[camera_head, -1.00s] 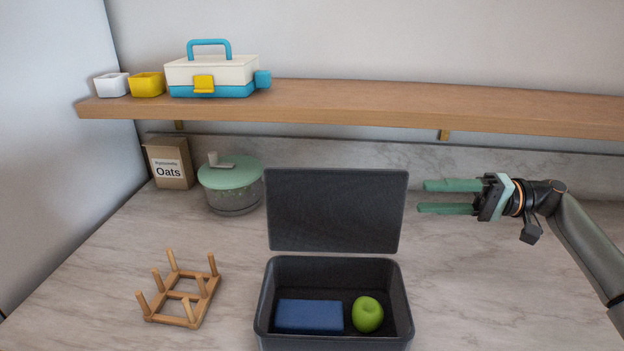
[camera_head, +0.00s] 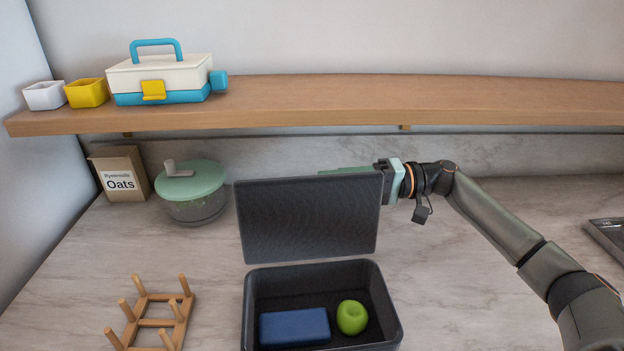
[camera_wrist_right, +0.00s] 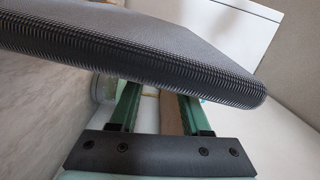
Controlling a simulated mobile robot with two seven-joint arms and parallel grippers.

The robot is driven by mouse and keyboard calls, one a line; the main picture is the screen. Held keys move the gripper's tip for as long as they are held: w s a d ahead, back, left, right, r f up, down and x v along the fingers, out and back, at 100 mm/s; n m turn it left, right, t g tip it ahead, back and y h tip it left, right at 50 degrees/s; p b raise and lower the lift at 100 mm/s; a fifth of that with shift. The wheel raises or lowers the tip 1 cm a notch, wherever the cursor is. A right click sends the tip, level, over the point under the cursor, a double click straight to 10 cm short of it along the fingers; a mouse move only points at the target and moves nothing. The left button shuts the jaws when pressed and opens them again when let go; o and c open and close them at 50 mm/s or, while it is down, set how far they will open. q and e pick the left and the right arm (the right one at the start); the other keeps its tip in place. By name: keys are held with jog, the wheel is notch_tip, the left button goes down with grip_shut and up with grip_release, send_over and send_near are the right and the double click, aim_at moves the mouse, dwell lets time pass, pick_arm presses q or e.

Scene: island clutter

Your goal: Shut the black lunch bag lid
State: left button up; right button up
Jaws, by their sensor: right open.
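The black lunch bag (camera_head: 250,310) stands on the counter with its lid (camera_head: 308,220) raised upright at the back edge. A blue box (camera_head: 294,327) and a green apple (camera_head: 352,317) lie inside. My right gripper (camera_head: 345,170) is open behind the top right part of the lid, its green fingers pointing left and mostly hidden by it. In the right wrist view the lid (camera_wrist_right: 130,40) crosses close over the fingers (camera_wrist_right: 160,110). I cannot tell whether they touch it. My left gripper is not in view.
A wooden peg rack (camera_head: 150,322) stands left of the bag. A green-lidded pot (camera_head: 190,190) and an oats box (camera_head: 120,174) stand at the back left. A wooden shelf (camera_head: 300,103) runs above, bearing a toy case (camera_head: 160,78) and two small tubs.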

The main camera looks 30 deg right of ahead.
aim_at(312, 189)
jog(key=shift+p+x, duration=0.4)
jog(key=shift+x, duration=1.55)
grip_shut()
jog(key=shift+f, duration=0.15)
